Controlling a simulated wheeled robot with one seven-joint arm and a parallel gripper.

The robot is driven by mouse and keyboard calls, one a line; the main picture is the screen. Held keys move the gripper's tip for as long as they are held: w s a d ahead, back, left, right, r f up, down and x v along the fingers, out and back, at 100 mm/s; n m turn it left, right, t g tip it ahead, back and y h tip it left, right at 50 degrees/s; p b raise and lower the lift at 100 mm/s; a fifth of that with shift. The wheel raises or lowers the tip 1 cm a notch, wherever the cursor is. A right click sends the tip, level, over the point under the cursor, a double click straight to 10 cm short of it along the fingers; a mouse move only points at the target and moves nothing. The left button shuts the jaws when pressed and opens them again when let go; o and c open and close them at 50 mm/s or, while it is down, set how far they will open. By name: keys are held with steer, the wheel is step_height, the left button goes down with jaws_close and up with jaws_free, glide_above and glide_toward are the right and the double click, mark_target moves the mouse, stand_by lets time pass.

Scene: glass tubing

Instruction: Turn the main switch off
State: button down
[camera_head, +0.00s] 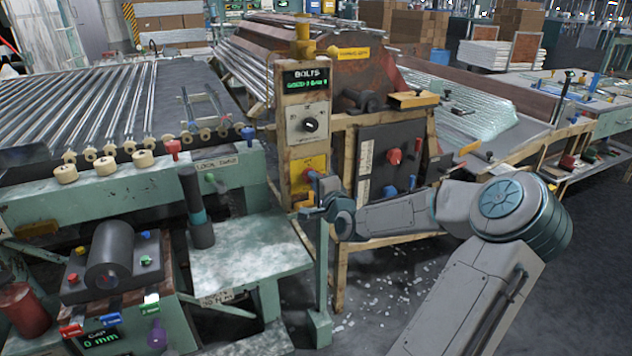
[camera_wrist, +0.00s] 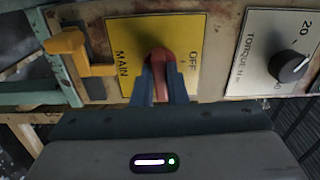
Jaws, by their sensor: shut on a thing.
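The main switch is a red handle (camera_wrist: 159,58) on a yellow plate (camera_wrist: 125,32) lettered MAIN and OFF in the wrist view. The plate (camera_head: 296,172) also shows low on the wooden post in the head view. My gripper (camera_wrist: 161,72) is shut on the red handle, with one dark blue finger on each side of it. In the head view my gripper (camera_head: 316,182) is at the lower right of the plate and partly covers it. The fingers hide part of the handle, and I cannot tell its exact setting.
A torque knob (camera_wrist: 287,67) on a white plate is right of the switch in the wrist view. A yellow bracket (camera_wrist: 75,48) sticks out on the left. In the head view a black panel with a red knob (camera_head: 394,157) stands to the right.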

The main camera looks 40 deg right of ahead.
steer(key=shift+f+n+b, duration=0.1)
steer(key=shift+n+b, duration=2.85)
steer(key=shift+n, duration=5.75)
steer(key=c, duration=1.4)
jaws_free()
steer(key=shift+c, duration=0.2)
steer(key=shift+s, duration=0.1)
steer(key=p+v, duration=0.2)
steer(key=v, duration=1.1)
steer(key=shift+s+a, duration=0.2)
steer(key=shift+s, duration=0.15)
